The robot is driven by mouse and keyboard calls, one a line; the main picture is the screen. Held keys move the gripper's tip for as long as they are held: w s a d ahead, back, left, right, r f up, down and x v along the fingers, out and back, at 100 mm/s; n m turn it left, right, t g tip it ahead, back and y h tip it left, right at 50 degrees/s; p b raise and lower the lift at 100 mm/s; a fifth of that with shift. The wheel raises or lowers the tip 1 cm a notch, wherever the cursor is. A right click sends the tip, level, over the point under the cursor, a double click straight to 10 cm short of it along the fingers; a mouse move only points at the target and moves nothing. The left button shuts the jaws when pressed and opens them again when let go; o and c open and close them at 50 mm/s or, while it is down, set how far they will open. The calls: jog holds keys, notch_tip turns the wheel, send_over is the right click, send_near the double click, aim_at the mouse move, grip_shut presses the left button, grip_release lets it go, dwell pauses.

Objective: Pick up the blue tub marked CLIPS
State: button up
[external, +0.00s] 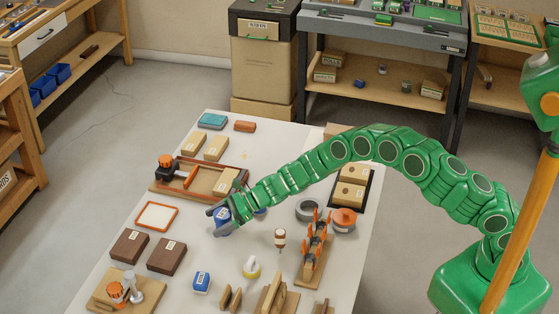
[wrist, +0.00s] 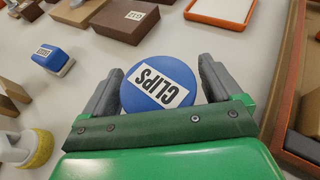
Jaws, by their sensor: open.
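The blue tub marked CLIPS (wrist: 158,84) is round, with a white label on its blue top. It stands on the white bench between the two grey fingers of my open gripper (wrist: 155,88) in the wrist view. A small gap shows between the tub and the right finger; on the left I cannot tell whether finger and tub touch. In the external view the tub (external: 222,222) is partly hidden by my gripper (external: 218,212), which reaches down over it.
A second blue labelled item (external: 202,282) stands nearer the front. An orange-rimmed white tray (external: 156,216) and dark brown boxes (external: 166,256) lie to the left. A wooden tray (external: 160,190) is behind.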

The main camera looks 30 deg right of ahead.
jog(key=c, duration=1.1)
jog(key=shift+r, duration=0.15)
